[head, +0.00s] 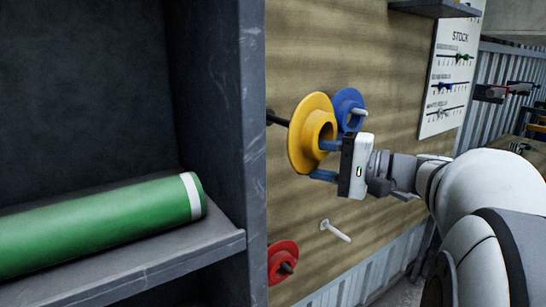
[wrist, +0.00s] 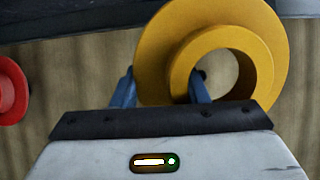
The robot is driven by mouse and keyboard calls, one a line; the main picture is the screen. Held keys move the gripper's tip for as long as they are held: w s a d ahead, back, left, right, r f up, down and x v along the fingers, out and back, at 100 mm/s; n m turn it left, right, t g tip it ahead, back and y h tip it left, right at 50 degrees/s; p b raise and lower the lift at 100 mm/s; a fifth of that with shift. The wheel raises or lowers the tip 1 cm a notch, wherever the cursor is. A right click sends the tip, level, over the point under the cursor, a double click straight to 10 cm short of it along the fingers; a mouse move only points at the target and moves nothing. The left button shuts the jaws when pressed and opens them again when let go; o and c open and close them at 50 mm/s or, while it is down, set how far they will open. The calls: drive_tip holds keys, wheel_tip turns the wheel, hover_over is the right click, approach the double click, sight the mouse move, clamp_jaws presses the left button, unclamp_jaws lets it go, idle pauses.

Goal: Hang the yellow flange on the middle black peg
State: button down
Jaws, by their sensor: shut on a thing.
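The yellow flange (head: 309,108) is held upright in front of the wooden board in the head view. It fills the upper middle of the wrist view (wrist: 158,55). My gripper (head: 321,160) is shut on its hub, with one blue finger at the bore and the other outside the hub; both fingers show in the wrist view (wrist: 160,90). A black peg (head: 276,118) shows at the flange's left edge in the head view, partly hidden by the flange. A small dark spot shows inside the bore in the wrist view. I cannot tell whether the peg is in the bore.
A blue flange (head: 345,100) hangs on a white peg just behind and right. A red flange (head: 279,254) hangs lower left on the board. A bare white peg (head: 335,231) sticks out below. A dark shelf (head: 225,240) with a green roll (head: 100,222) stands at left.

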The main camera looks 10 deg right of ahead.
drive_tip(key=shift+w+a+f+p, duration=0.2)
drive_tip(key=shift+w+a, duration=0.5)
drive_tip(key=shift+w, duration=0.95)
drive_tip(key=shift+w+a+f+p, duration=0.2)
drive_tip(key=shift+w+a, duration=0.45)
drive_tip(key=shift+w, duration=1.05)
drive_tip(key=shift+w+a+f+p, duration=0.15)
drive_tip(key=shift+w+a, duration=0.55)
drive_tip(key=shift+w, duration=0.95)
drive_tip(key=c, duration=0.7)
unclamp_jaws()
drive_tip(key=shift+f, duration=0.15)
drive_tip(key=shift+c, duration=0.2)
